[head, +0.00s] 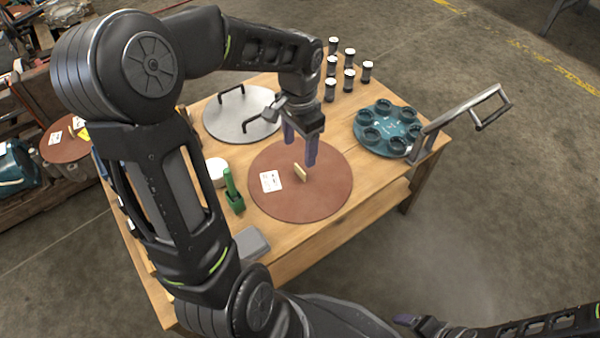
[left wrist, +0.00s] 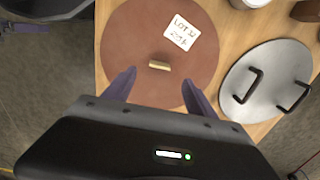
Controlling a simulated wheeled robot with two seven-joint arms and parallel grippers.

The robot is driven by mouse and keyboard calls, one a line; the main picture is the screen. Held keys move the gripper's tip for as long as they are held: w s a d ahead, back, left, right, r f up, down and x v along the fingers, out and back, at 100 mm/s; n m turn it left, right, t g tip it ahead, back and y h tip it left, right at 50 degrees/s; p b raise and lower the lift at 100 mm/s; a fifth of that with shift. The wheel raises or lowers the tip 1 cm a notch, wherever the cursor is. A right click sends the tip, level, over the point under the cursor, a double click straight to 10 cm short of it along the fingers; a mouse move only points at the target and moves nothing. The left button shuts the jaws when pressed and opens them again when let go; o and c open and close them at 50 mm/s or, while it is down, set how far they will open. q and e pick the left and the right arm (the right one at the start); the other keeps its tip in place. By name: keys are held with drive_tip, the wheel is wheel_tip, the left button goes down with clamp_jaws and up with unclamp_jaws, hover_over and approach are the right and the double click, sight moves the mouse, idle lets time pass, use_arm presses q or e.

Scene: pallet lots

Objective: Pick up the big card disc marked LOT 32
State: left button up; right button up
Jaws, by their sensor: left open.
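The big brown card disc (head: 305,205) lies flat on the wooden table, its near edge by the table's front. It has a white label (head: 271,181) and a small upright tan tab (head: 301,172) near its middle. In the left wrist view the disc (left wrist: 130,45) shows its label (left wrist: 179,32), which appears to read LOT 32. My left gripper (head: 300,150) is open and empty, pointing down above the disc near the tab. In the left wrist view its fingers (left wrist: 160,90) stand wide apart with the tab ahead between them. My right gripper (head: 408,320) is partly visible at the bottom.
A grey metal lid with two handles (head: 228,115) lies behind the disc. A teal round holder (head: 385,126) is on the right, with several dark jars (head: 349,80) behind. A green tool (head: 233,190) stands left. Another brown disc (head: 62,146) is on the left shelf.

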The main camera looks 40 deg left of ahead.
sight(300, 168)
use_arm(q)
drive_tip(key=shift+f+b, duration=0.45)
drive_tip(key=shift+f, duration=0.85)
drive_tip(key=shift+f, duration=0.1)
wheel_tip(300, 168, down, 4)
drive_tip(key=b, duration=0.3)
drive_tip(key=shift+w+f, duration=0.1)
drive_tip(key=shift+f, duration=0.45)
drive_tip(key=shift+r, duration=0.1)
drive_tip(key=shift+c, duration=0.3)
clamp_jaws()
